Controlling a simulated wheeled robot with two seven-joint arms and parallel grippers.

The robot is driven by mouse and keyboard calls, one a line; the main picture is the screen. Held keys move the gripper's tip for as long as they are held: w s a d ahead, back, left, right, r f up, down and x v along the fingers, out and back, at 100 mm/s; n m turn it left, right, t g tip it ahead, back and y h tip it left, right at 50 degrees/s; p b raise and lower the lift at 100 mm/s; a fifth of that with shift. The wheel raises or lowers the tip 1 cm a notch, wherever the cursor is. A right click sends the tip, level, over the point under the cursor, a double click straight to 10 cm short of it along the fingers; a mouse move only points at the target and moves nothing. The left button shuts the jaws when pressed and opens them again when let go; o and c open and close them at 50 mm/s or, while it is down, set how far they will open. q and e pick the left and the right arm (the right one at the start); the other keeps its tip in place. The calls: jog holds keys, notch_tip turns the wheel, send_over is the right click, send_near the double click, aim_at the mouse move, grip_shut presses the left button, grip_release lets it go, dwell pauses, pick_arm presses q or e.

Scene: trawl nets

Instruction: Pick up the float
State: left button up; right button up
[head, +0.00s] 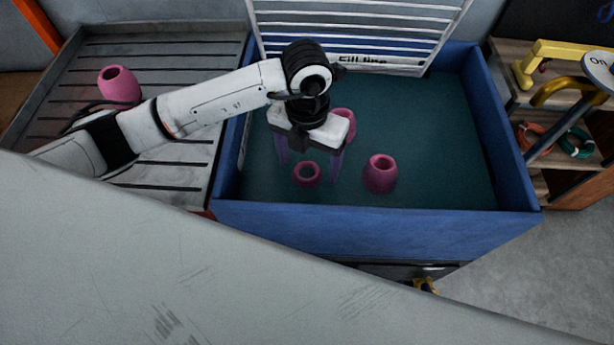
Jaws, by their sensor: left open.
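Several pink floats with a round hole in the top are in view. One float (306,184) is in the blue tub, below or between the fingers of my left gripper (309,168). Another float (380,174) is to its right in the tub. A third float (347,122) is partly hidden behind my left gripper. One more float (119,85) stands on the slatted tray at the left. My left gripper points down into the tub with its fingers apart. I cannot tell how deep the fingers reach. My right gripper is out of view.
The blue tub (380,228) has high walls and a dark teal inside. A white slatted panel marked "Fill line" (365,20) leans at its back. The grey slatted tray (165,187) adjoins it on the left. A shelf (512,55) with yellow handles and rope coils stands right.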

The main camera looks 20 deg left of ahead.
aim_at(308, 177)
pick_arm(q)
jog(key=shift+a+f+p, duration=0.1)
jog(key=shift+f+p, duration=0.25)
jog(key=shift+f, duration=2.4)
jog(key=c, duration=1.2)
